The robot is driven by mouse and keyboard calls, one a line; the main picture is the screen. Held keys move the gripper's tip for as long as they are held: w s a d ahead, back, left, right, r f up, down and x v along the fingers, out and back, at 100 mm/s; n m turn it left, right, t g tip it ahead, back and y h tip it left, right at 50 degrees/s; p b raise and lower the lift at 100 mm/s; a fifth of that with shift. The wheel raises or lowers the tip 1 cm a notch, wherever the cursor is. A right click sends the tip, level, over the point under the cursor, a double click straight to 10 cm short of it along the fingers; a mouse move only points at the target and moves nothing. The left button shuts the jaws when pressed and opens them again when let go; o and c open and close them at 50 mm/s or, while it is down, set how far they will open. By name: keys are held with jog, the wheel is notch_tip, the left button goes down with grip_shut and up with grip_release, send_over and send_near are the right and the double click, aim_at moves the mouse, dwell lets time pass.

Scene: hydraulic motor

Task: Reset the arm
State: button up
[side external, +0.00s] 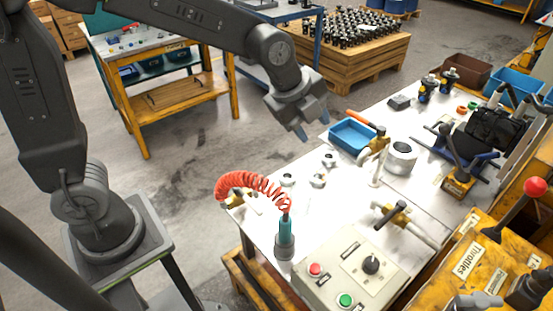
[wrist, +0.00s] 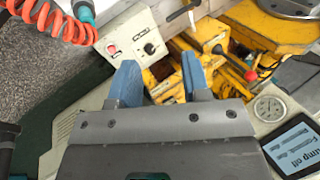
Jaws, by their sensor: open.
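My gripper (side external: 313,122) hangs in the air near the far left edge of the white workbench (side external: 265,222) in the side external view. Its two blue fingers are spread apart with nothing between them. In the wrist view, the open fingers (wrist: 160,76) point toward a yellow machine (wrist: 270,30), with a clear gap between the tips. My arm is raised and stretched out over the floor toward the bench.
The bench holds a blue tray (side external: 352,136), a metal ring (side external: 401,157), several small metal parts (side external: 318,181), a red coiled hose (side external: 255,183) and a button box (side external: 350,268). A gauge (wrist: 269,104) and a tablet (wrist: 293,150) show in the wrist view. Floor left of the bench is clear.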

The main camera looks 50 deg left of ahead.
jog(key=s+a+r+n, duration=0.1)
jog(key=s+a+n, duration=0.2)
jog(key=s+n, duration=0.3)
jog(key=s+a+r+n+y, duration=0.1)
jog(key=s+a+n, duration=0.2)
jog(key=s+n, duration=0.3)
jog(key=s+a+r+n, duration=0.1)
jog(key=s+a+n, duration=0.2)
jog(key=s+n, duration=0.3)
jog(key=shift+s+r+n+t, duration=0.3)
jog(key=shift+s+r+n, duration=0.05)
jog(key=shift+n, duration=0.75)
